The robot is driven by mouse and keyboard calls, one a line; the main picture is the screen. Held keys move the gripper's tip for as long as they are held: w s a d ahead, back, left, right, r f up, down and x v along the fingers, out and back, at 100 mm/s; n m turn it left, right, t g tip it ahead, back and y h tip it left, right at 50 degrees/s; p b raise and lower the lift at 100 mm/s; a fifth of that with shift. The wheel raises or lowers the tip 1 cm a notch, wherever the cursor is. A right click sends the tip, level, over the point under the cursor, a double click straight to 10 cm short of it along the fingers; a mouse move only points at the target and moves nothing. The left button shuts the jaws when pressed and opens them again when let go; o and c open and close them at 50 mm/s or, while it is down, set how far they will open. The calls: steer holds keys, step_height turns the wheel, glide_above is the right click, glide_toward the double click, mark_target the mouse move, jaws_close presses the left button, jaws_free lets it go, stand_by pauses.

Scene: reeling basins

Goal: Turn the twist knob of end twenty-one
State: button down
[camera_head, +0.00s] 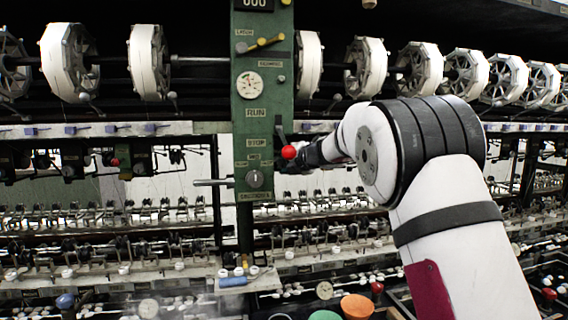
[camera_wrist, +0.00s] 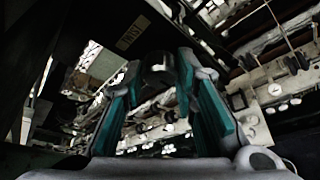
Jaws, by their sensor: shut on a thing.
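In the wrist view, the teal-padded fingers of my gripper (camera_wrist: 160,72) stand on either side of a dark rounded knob (camera_wrist: 158,62), which I take to be the twist knob, and are shut on it. A small label plate (camera_wrist: 128,38) sits beside it; its lettering is hard to read. In the head view, my gripper (camera_head: 312,154) reaches in just right of the green control column, and the knob in its grip is hidden there. The end's number cannot be read.
The green column (camera_head: 252,112) carries a dial (camera_head: 250,85), a lever with a red ball (camera_head: 289,152) close to my gripper, and another round knob (camera_head: 254,179). White reels (camera_head: 150,62) line the top. Bobbin rows and basins lie below. Machinery crowds the space around my gripper.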

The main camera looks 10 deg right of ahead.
steer(key=shift+f, duration=0.1)
steer(key=c, duration=1.3)
jaws_free()
steer(key=v, duration=1.2)
